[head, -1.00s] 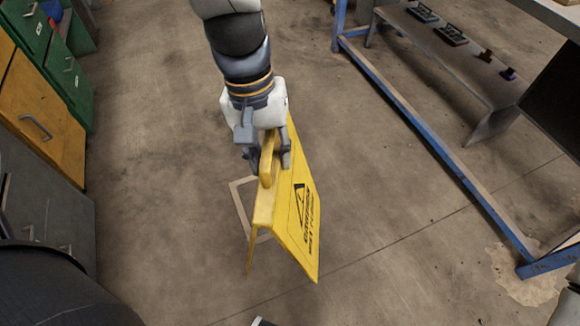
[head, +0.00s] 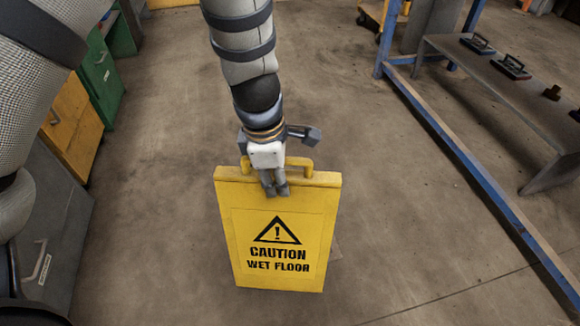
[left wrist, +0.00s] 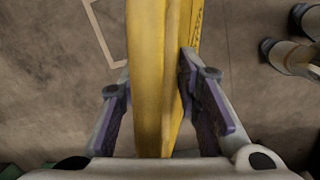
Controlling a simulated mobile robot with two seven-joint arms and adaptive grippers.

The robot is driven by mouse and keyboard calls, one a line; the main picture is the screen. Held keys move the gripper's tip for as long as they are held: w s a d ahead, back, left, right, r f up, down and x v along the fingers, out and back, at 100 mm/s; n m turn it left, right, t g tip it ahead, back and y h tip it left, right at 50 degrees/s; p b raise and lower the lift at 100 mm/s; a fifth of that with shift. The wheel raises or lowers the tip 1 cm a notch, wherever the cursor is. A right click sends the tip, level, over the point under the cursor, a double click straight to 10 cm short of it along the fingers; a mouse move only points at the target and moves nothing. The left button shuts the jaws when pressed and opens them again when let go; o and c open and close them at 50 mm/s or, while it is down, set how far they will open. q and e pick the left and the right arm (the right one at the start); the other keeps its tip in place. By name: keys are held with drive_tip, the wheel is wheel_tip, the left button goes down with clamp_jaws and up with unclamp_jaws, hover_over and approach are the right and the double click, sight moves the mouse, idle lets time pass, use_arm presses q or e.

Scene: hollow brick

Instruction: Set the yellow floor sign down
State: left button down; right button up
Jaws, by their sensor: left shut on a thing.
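The yellow floor sign (head: 240,225) hangs upright from my left gripper, its "Caution Wet Floor" face turned to the head camera. My left gripper (head: 274,188) is shut on the sign's top, at the handle. In the left wrist view the yellow sign (left wrist: 150,70) runs between the two fingers of the left gripper (left wrist: 160,105). I cannot tell whether its lower edge touches the floor. A pale square outline (left wrist: 104,38) lies on the floor in the left wrist view; in the head view the sign hides most of it. My right gripper is not in view.
Green, yellow and grey drawer cabinets (head: 72,130) line the left side. A blue metal frame (head: 465,165) and a grey low shelf (head: 520,100) with several small tools stand on the right. The concrete floor (head: 170,110) around the sign is bare.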

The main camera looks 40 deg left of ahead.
use_arm(q)
drive_tip(key=w+a+f+n+b, duration=0.2)
drive_tip(key=n, duration=0.1)
drive_tip(key=shift+f+y, duration=0.3)
drive_tip(key=w+a+f+b, duration=0.2)
drive_tip(key=w+f+b, duration=0.2)
drive_tip(key=w+f, duration=0.2)
drive_tip(key=w+a+f+b, duration=0.3)
drive_tip(key=w+f+b, duration=0.1)
drive_tip(key=w+f, duration=0.2)
drive_tip(key=shift+w+a+f+n, duration=0.25)
drive_tip(key=shift+f+n, duration=0.05)
drive_tip(key=shift+f, duration=0.1)
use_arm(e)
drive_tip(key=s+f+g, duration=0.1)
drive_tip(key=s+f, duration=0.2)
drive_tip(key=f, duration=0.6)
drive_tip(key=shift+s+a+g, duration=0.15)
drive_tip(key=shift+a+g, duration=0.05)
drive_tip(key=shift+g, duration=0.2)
use_arm(q)
drive_tip(key=c, duration=1.2)
unclamp_jaws()
